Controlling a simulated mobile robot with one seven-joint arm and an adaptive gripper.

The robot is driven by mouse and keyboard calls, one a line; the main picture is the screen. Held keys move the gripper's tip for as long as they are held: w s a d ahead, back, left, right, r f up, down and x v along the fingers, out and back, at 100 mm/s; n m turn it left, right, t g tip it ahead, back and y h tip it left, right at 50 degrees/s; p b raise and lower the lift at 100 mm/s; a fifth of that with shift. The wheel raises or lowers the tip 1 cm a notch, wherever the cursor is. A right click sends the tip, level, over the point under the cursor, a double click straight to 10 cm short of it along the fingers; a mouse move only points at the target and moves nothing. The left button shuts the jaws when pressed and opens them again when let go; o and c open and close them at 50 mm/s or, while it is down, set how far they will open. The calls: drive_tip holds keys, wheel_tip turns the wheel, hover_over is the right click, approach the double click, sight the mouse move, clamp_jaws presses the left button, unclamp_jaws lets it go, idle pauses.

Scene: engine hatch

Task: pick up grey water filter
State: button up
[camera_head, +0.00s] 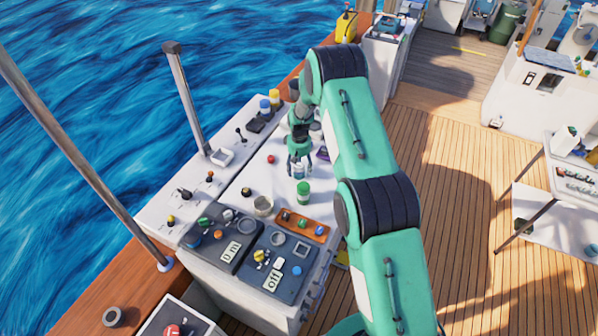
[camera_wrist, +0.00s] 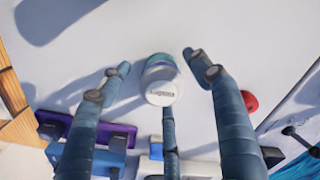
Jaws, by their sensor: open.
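A grey-white cylinder with a lettered end and a teal band (camera_wrist: 162,88), apparently the grey water filter, stands on the pale console top (camera_wrist: 110,35).
A purple object (camera_wrist: 118,133) and a red knob (camera_wrist: 249,101) lie near the fingers. A round grey cup (camera_head: 263,206) and an orange tray (camera_head: 302,225) are nearer the control panels.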

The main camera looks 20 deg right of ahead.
sight(299, 166)
drive_tip(key=c, duration=1.4)
drive_tip(key=shift+r, duration=0.1)
drive_tip(key=shift+r+b, duration=0.7)
drive_tip(key=shift+r, duration=4.25)
